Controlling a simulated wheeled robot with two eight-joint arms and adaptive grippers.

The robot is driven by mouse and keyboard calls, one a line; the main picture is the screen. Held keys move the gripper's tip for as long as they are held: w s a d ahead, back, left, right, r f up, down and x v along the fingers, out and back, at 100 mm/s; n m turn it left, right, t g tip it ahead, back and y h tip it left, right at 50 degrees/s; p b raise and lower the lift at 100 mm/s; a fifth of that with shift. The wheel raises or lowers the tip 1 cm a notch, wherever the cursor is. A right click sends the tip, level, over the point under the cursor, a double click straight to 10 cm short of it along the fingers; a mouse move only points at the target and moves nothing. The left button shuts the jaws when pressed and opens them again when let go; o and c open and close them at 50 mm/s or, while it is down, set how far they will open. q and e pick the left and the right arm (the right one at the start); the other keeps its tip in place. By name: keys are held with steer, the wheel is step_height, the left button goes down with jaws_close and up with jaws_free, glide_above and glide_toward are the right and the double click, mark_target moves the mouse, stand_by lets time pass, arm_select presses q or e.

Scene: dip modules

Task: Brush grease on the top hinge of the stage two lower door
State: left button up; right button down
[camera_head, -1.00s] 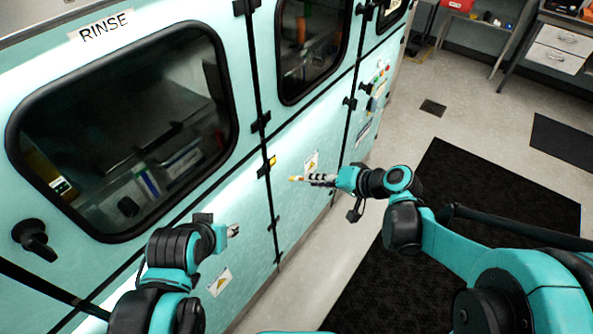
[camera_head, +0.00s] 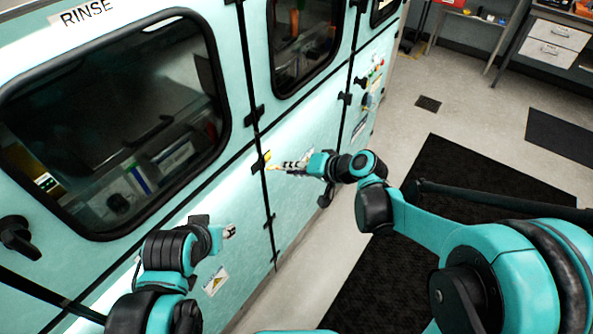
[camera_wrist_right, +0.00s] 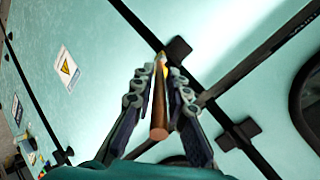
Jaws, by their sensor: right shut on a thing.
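The brush (camera_wrist_right: 159,100), with a brown handle and a pale tip, is held between the fingers of my right gripper (camera_wrist_right: 160,88). In the head view the right gripper (camera_head: 296,164) reaches left toward the panel seam, and the brush tip (camera_head: 272,168) is close to a black hinge (camera_head: 259,164) with a yellow mark (camera_head: 267,157) beside it. The hinge also shows in the wrist view (camera_wrist_right: 178,50), just beyond the tip; I cannot tell whether they touch. My left gripper (camera_head: 229,231) is near the lower left panel; its finger opening is unclear.
The teal machine front has a large RINSE window (camera_head: 120,120), a second window (camera_head: 305,45) and several other black hinges along the seams. A warning label (camera_head: 215,281) is on the lower left panel. A black mat (camera_head: 440,200) lies on the open floor at right.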

steer(key=shift+w+a, duration=0.7)
steer(key=shift+a, duration=0.3)
stand_by(0.8)
steer(key=shift+w+d, duration=1.7)
steer(key=shift+w, duration=0.5)
steer(key=shift+s+a, duration=0.85)
steer(key=shift+s, duration=0.3)
steer(key=shift+s+a, duration=0.85)
steer(key=shift+s, duration=0.3)
steer(key=shift+d, duration=0.1)
steer(key=shift+s+d, duration=0.85)
steer(key=shift+d, duration=0.35)
steer(key=shift+s+d, duration=0.85)
steer(key=shift+d, duration=0.3)
